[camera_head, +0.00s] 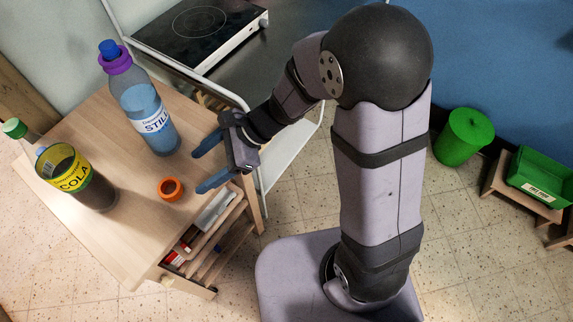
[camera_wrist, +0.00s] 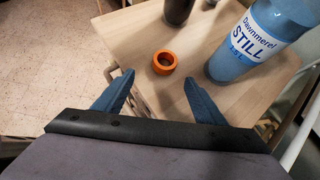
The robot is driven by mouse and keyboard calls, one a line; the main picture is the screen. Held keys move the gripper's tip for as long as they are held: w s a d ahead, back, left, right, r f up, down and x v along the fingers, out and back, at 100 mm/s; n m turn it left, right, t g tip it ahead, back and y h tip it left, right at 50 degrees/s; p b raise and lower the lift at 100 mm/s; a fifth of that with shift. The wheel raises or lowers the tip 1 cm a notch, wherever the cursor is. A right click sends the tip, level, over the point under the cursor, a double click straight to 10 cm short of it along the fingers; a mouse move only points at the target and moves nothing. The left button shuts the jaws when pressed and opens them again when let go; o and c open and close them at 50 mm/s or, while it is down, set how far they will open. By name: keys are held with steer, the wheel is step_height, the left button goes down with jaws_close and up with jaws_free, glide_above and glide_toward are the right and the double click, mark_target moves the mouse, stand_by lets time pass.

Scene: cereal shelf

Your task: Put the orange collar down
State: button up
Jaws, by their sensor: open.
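The orange collar (camera_head: 170,188) is a short ring lying on the wooden shelf top (camera_head: 128,222), between the two bottles and near the front edge. It also shows in the wrist view (camera_wrist: 164,62), ahead of and between my fingertips. My gripper (camera_head: 204,166) is open and empty, its blue fingers spread and apart from the collar. In the wrist view my gripper (camera_wrist: 158,80) has its fingers to either side, with the collar beyond the tips.
A blue water bottle (camera_head: 146,110) with a purple collar (camera_head: 116,62) at its neck stands behind the orange collar. A cola bottle (camera_head: 78,178) stands to the left. A hob (camera_head: 200,30) is at the back. The top's front left is clear.

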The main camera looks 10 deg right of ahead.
steer(key=s+d+n+h, duration=0.2)
steer(key=d+n, duration=0.3)
steer(key=d, duration=0.3)
steer(key=s+d+f+n+h, duration=0.1)
steer(key=d+n+h, duration=0.3)
steer(key=d, duration=0.5)
steer(key=s+d+f+n+h, duration=0.1)
steer(key=s+d+n+h, duration=0.3)
steer(key=d+n, duration=0.4)
steer(key=shift+d, duration=0.5)
